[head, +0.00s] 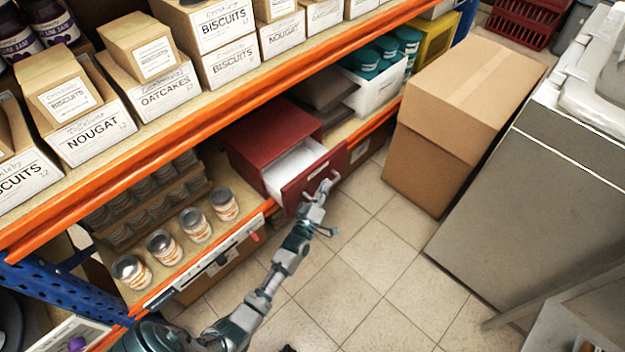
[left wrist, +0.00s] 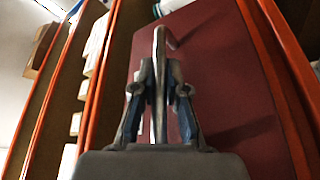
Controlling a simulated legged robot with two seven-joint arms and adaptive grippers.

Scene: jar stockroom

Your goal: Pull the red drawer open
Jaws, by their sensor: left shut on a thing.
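The red drawer (head: 314,183) sits in a red cabinet (head: 268,135) on the lower shelf. The drawer stands partly open, and its white inside (head: 292,168) shows. My left gripper (head: 319,190) is at the drawer's front, shut on its handle. In the left wrist view, the fingers of my left gripper (left wrist: 160,92) close around the pale metal handle (left wrist: 159,45), with the red drawer front (left wrist: 220,70) behind. The drawer's inside is not visible in that view. My right gripper is in neither view.
Several jars (head: 195,225) stand on the lower shelf left of the cabinet. A large cardboard box (head: 430,165) stands on the floor to the right, beside a grey metal unit (head: 530,200). The tiled floor (head: 375,255) in front of the drawer is clear. An orange shelf beam (head: 190,135) runs above.

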